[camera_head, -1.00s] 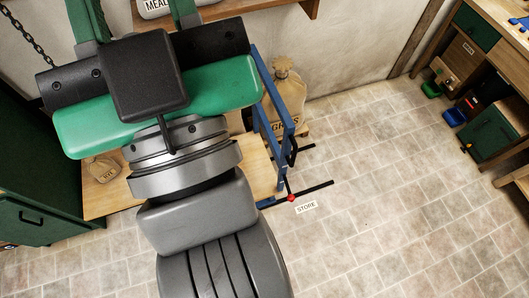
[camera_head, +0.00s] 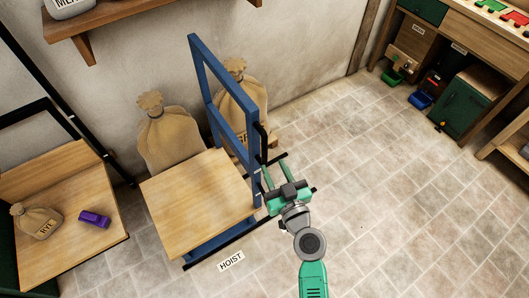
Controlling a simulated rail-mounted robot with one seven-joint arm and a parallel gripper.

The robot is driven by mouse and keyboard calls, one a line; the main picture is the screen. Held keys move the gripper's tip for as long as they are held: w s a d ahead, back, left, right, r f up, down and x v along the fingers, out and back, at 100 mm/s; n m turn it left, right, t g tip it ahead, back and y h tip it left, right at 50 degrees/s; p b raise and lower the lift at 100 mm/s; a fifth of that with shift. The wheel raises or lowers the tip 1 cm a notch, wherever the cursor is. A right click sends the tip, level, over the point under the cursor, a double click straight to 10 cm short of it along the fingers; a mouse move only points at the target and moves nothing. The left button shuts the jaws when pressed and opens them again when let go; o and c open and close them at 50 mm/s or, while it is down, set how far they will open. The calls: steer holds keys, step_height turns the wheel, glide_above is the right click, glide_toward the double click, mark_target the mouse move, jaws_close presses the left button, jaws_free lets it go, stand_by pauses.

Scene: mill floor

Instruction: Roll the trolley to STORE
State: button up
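The trolley has a bare wooden deck (camera_head: 197,200) and a tall blue frame (camera_head: 202,75) at its right end. A black upright handle (camera_head: 263,143) is on the right side of this frame. The trolley stands over dark floor rails, with a white HOIST label (camera_head: 231,261) on the floor in front. No STORE label is visible now. My gripper (camera_head: 277,173) is just right of the frame, below the handle. Its two green fingers look parted, with nothing visible between them. Whether they touch the trolley is unclear.
A plain sack (camera_head: 168,138) and a partly hidden lettered sack (camera_head: 237,100) stand behind the trolley. At left, a wooden surface (camera_head: 72,185) bears a RYE sack (camera_head: 37,222) and a purple object (camera_head: 94,219). Tiled floor at right is clear, up to a workbench (camera_head: 440,50).

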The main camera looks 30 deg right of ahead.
mark_target(266, 150)
steer(key=w, duration=0.2)
steer(key=w+d, duration=0.1)
steer(key=w, duration=0.4)
steer(key=shift+w+d+r, duration=0.15)
steer(key=shift+w+d, duration=0.1)
steer(key=shift+w, duration=0.1)
jaws_close()
